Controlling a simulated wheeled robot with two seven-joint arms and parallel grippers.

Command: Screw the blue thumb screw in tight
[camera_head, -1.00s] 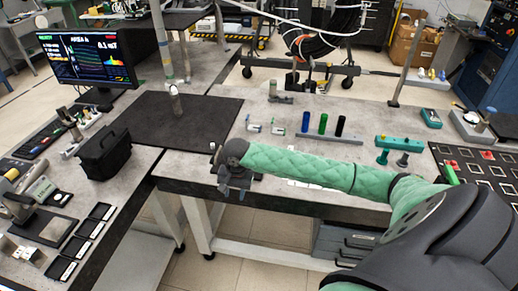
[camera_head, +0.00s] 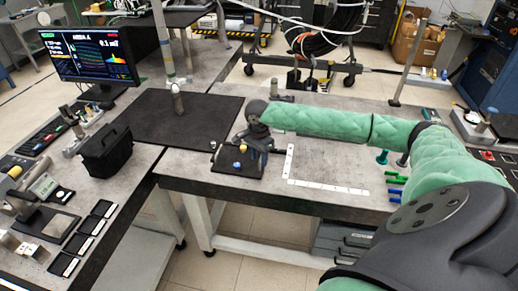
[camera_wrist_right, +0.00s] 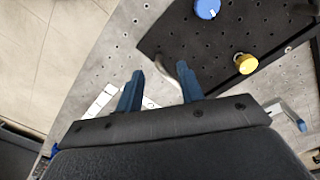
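The blue thumb screw (camera_head: 236,165) is a small round knob on a dark plate (camera_head: 222,166) near the front edge of the bench. A yellow knob (camera_head: 243,148) sits behind it. In the right wrist view the blue thumb screw (camera_wrist_right: 207,9) is at the top edge, with a pale mark on it, and the yellow knob (camera_wrist_right: 245,63) is lower right. My right gripper (camera_wrist_right: 160,86) is open, its two blue fingers apart and neither knob between them. In the head view my right gripper (camera_head: 258,158) is right of the blue screw. My left gripper is not in view.
A white L-shaped ruler (camera_head: 325,186) lies right of the plate. A black mat (camera_head: 185,118) and a black bag (camera_head: 104,150) are to the left. Green and blue pieces (camera_head: 396,180) lie under my right arm. A bent metal part (camera_wrist_right: 185,75) shows near the fingers.

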